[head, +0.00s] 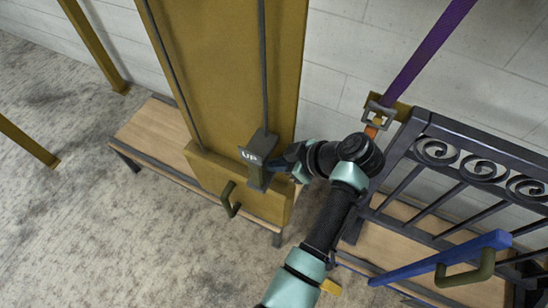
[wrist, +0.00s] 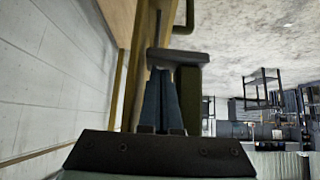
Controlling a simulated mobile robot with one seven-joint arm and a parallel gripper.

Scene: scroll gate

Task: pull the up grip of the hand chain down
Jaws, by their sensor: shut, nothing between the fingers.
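The up grip (head: 262,144) is a dark grey block marked "UP", with a narrower stem below it. It hangs on the right-hand chain (head: 262,60) in front of the tan post. My gripper (head: 276,164) is at the right side of the grip, level with its lower part. In the wrist view my gripper's two blue-grey fingers (wrist: 163,98) are together, with no gap seen. The grip's wide head (wrist: 176,56) shows just past the fingertips. Whether the fingers touch the grip I cannot tell.
The tan post (head: 226,65) has an olive handle (head: 230,199) low on its front. A wooden bench (head: 150,135) runs behind. At right stand a dark scroll gate (head: 470,165), a purple strap (head: 425,50) with a buckle, and a blue bar (head: 440,260).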

